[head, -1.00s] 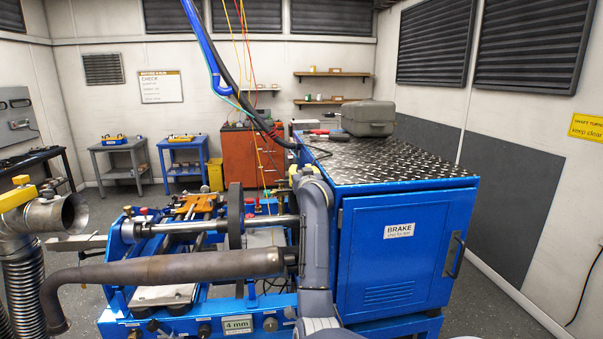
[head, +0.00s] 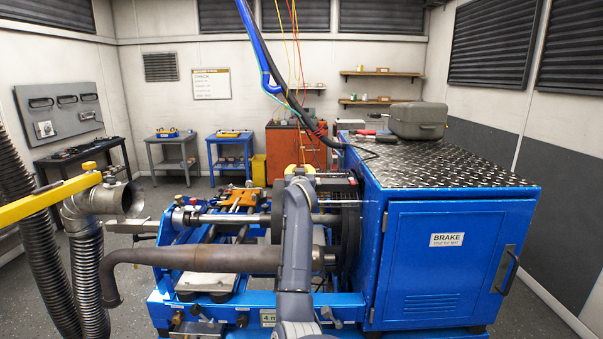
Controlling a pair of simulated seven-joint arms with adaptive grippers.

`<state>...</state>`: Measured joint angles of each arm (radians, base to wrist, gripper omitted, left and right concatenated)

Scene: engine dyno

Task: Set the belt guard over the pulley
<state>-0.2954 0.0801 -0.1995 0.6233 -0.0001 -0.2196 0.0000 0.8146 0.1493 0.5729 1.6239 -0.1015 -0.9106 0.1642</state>
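One grey arm of mine rises through the middle of the head view, and I cannot be sure which arm it is. Its wrist covers its gripper, so I cannot see the fingers; small yellow parts show just above the wrist, and I cannot tell what they belong to. A large dark round part (head: 350,235), possibly the pulley, stands upright beside the blue cabinet. A dark wheel (head: 277,222) sits on the shaft, partly behind my arm. I cannot make out the belt guard for certain. No other arm is in view.
The blue brake cabinet (head: 445,275) stands right of the rig, with a grey case (head: 418,120) on its tread-plate top. A brown exhaust pipe (head: 200,260) crosses the front of the rig. A yellow beam (head: 45,198) and ducts are at left. Cables hang above.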

